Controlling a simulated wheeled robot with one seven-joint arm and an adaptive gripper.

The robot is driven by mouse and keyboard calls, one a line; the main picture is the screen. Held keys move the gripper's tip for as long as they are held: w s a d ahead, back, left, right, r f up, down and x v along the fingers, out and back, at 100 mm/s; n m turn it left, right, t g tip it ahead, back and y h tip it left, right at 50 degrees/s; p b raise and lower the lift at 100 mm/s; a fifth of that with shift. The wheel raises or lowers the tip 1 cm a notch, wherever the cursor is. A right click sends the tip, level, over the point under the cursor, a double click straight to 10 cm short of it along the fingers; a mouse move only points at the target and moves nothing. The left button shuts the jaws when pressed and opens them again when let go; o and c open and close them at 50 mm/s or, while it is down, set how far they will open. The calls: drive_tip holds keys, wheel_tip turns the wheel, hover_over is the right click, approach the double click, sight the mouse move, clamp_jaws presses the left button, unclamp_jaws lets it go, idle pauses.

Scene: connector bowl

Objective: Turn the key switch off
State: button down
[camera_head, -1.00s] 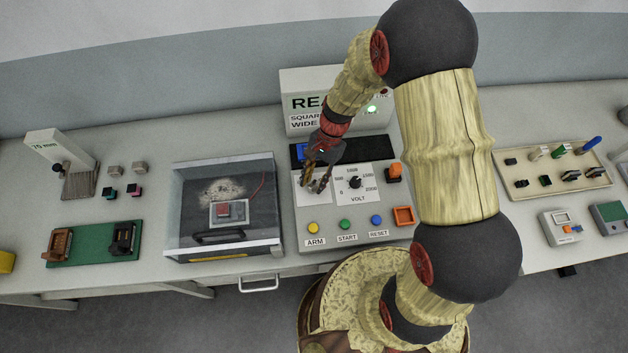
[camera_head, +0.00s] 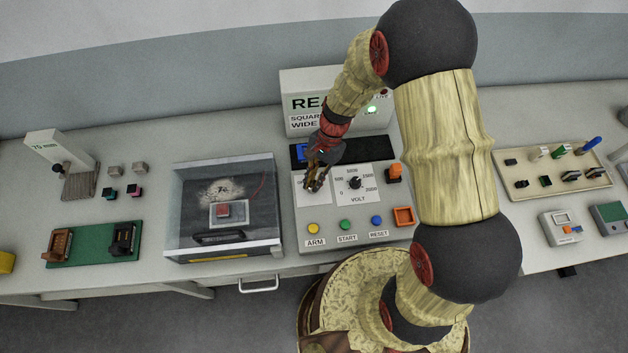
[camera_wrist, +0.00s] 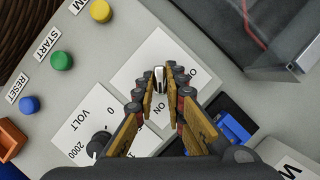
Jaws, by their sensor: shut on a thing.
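The key switch (camera_wrist: 159,74) sits on a white label plate with OFF and ON lettering, in the wrist view. Its metal key stands between my gripper's fingertips (camera_wrist: 161,80). The fingers are closed on it from both sides. In the head view my gripper (camera_head: 313,184) is over the left white plate of the control panel (camera_head: 288,225), and its fingers hide the key there.
The VOLT dial (camera_head: 355,183) is just right of my gripper. Yellow ARM (camera_head: 313,228), green START (camera_head: 345,225) and blue RESET (camera_head: 376,220) buttons line the panel's front. A clear-lidded box (camera_head: 222,245) stands close on the left. A blue part (camera_wrist: 236,127) lies behind the plate.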

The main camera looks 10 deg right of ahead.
drive_tip(key=shift+n, duration=0.3)
drive_tip(key=n+h, duration=0.1)
drive_tip(key=n, duration=0.1)
drive_tip(key=n+g+h+p, duration=0.1)
drive_tip(key=n, duration=0.2)
drive_tip(key=shift+w+a+p, duration=0.1)
drive_tip(key=shift+a+p, duration=0.1)
drive_tip(key=shift+p, duration=0.1)
drive_tip(key=n+h+p, duration=0.1)
drive_tip(key=n+h, duration=0.1)
drive_tip(key=n, duration=0.3)
drive_tip(key=shift+a+n, duration=0.1)
drive_tip(key=shift+n, duration=0.3)
drive_tip(key=n+h, duration=0.1)
drive_tip(key=n, duration=0.2)
drive_tip(key=n+t+h+p, duration=0.1)
drive_tip(key=n, duration=0.2)
drive_tip(key=shift+a, duration=0.15)
drive_tip(key=shift+n, duration=0.4)
drive_tip(key=c, duration=1.8)
unclamp_jaws()
drive_tip(key=shift+h, duration=0.3)
drive_tip(key=shift+c, duration=0.2)
